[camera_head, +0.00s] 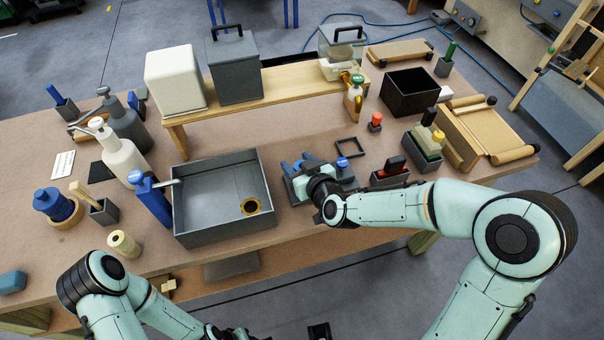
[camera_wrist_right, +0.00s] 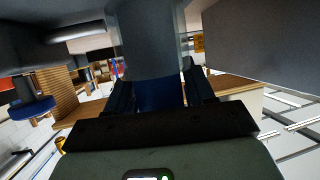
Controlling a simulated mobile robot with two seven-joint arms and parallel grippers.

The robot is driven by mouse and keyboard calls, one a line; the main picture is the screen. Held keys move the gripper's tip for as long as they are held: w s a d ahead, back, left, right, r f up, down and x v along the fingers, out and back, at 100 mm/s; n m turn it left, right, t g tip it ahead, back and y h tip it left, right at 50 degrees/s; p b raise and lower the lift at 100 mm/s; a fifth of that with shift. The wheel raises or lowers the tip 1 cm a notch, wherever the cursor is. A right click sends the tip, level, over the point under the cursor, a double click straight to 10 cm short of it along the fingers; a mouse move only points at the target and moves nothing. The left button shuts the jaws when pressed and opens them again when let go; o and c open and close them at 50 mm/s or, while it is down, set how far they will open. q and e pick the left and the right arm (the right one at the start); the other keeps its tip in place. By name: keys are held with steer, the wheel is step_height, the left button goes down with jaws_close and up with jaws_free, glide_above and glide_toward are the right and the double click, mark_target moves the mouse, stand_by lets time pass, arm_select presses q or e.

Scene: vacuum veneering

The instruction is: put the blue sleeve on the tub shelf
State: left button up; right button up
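In the head view my right gripper (camera_head: 299,178) reaches left over the table, just right of the grey tray. Blue parts (camera_head: 286,167), which I take for the blue sleeve, show at its fingertips, partly hidden by the hand. In the right wrist view dark blue material (camera_wrist_right: 160,95) fills the gap between the two black fingers, with a blue-grey body beyond it. The gripper looks shut on it. The tub shelf (camera_head: 290,78) is a raised wooden board at the back. My left gripper (camera_head: 236,335) is low at the bottom edge, its fingers unclear.
A white tub (camera_head: 174,79), a grey tub (camera_head: 233,68) and a clear tub (camera_head: 340,43) stand on the shelf. The grey tray (camera_head: 225,231) holds a brass ring. A blue-handled tool (camera_head: 150,198) leans at its left. A black box (camera_head: 409,92) stands right of the shelf.

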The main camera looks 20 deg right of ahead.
steer(key=c, duration=0.6)
steer(key=shift+c, duration=0.2)
